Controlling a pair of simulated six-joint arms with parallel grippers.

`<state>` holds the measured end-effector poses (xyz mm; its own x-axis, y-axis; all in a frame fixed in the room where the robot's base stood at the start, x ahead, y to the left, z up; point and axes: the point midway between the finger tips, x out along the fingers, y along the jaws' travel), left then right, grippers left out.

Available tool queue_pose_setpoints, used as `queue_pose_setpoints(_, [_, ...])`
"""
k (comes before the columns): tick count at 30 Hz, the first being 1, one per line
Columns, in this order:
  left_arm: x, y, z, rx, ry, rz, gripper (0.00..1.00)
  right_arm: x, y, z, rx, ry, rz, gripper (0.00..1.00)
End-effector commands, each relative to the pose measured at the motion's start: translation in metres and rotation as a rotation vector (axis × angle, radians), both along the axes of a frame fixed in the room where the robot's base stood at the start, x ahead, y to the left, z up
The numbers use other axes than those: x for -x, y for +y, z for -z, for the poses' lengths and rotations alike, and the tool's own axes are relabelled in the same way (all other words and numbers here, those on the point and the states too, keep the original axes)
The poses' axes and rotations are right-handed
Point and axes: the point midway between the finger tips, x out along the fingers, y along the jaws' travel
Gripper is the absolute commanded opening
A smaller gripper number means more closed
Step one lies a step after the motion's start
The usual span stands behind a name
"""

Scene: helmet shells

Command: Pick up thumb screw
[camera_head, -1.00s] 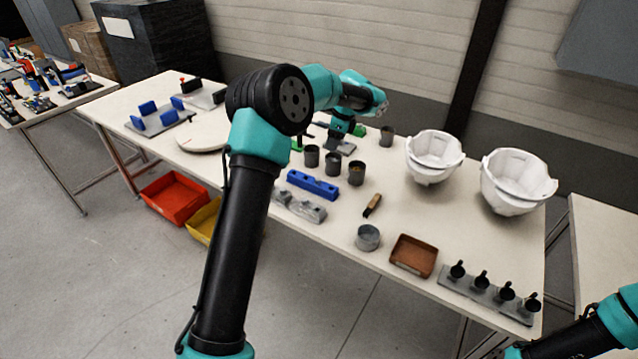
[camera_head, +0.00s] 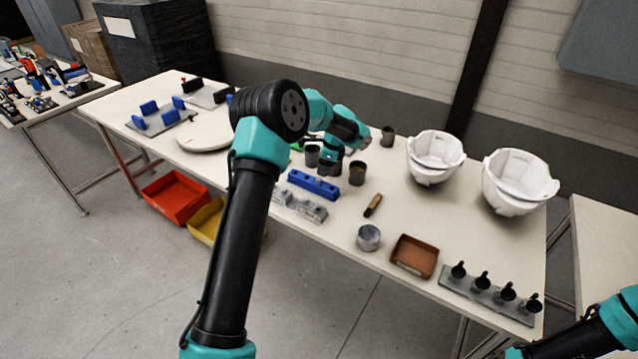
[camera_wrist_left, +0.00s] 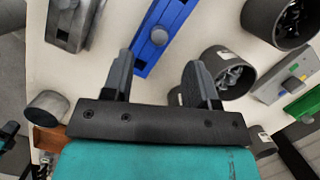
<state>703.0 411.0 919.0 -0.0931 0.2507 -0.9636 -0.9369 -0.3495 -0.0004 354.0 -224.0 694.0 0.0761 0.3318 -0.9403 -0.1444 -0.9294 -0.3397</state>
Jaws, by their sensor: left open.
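The thumb screws cannot be told apart singly. Small metallic pieces (camera_wrist_left: 232,77), perhaps the screws, lie inside a dark round cup (camera_wrist_left: 212,60) in the left wrist view. Another dark cup (camera_wrist_left: 262,28) there also holds metallic pieces. In the head view, dark cups stand in a row on the table, one at the left (camera_head: 312,156) and one at the right (camera_head: 357,174). My left gripper (camera_head: 330,166) hangs over this row and partly hides a cup between them. Its fingers (camera_wrist_left: 160,72) are apart and empty, with the right finger beside the nearer cup. My right gripper is out of view.
A blue block (camera_head: 314,186) and grey blocks (camera_head: 311,211) lie in front of the cups. A brush-like tool (camera_head: 373,205), metal tin (camera_head: 368,238), brown tray (camera_head: 428,243) and black-knobbed strip (camera_head: 450,284) are nearer. White helmet shells (camera_head: 433,160) stand right. The table's middle right is clear.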

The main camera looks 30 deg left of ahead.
Motion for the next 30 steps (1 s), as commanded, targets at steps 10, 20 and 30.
queue_pose_setpoints(10, [0.004,0.006,0.025,0.001,0.004,0.000,0.53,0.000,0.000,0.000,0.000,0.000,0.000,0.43])
queue_pose_setpoints(20, [0.006,0.013,0.050,0.000,0.001,0.000,0.53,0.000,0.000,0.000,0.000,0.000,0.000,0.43])
queue_pose_setpoints(30, [0.006,0.013,0.050,0.000,0.000,0.000,0.53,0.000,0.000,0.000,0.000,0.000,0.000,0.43])
